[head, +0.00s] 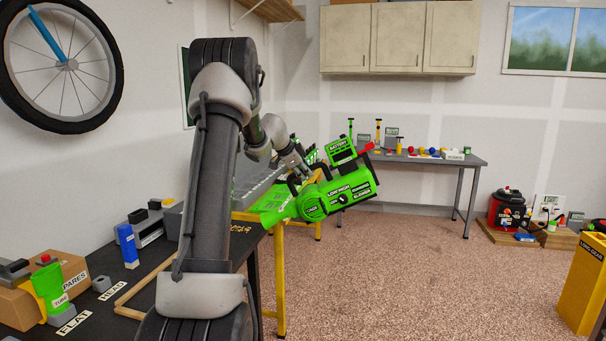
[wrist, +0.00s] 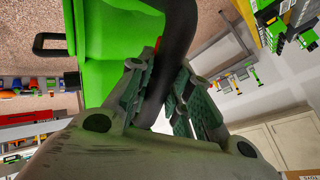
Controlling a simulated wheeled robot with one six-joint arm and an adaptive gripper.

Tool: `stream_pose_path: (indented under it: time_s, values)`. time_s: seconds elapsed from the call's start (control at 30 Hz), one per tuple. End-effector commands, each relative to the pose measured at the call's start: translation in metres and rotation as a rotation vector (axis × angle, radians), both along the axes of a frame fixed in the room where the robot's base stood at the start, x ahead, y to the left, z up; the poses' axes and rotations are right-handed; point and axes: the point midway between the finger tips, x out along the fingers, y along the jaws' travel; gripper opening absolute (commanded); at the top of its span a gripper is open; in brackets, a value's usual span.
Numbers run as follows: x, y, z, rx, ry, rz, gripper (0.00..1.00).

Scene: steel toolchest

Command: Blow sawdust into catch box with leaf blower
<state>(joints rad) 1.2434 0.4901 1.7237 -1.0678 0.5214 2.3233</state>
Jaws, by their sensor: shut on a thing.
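The leaf blower (head: 338,194) is bright green and black, with a boxy battery part on top and a red piece at its right. It is in the air in the head view, its flared green end (head: 272,203) pointing left and down. My gripper (wrist: 163,88) is shut on the blower's black curved handle (wrist: 178,40) in the wrist view, where the green body (wrist: 105,45) fills the upper left. In the head view my arm partly hides the grip.
A dark workbench (head: 90,318) at left holds a green tube nozzle (head: 55,285), a cardboard box (head: 20,308) and a blue bottle (head: 127,245). A yellow-legged table (head: 280,290) stands behind my arm. A grey table (head: 468,161) is at the back.

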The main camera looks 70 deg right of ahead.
Motion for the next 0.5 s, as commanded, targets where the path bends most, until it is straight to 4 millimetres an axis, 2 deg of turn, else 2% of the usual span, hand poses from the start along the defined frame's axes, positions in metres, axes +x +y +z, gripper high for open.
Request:
stream_pose_path:
  time_s: [0.1, 0.5]
  values:
    - [0.0006, -0.006, 0.0036, -0.005, 0.002, 0.002, 0.0]
    - [0.0007, -0.0082, 0.0039, -0.006, 0.001, 0.002, 0.0]
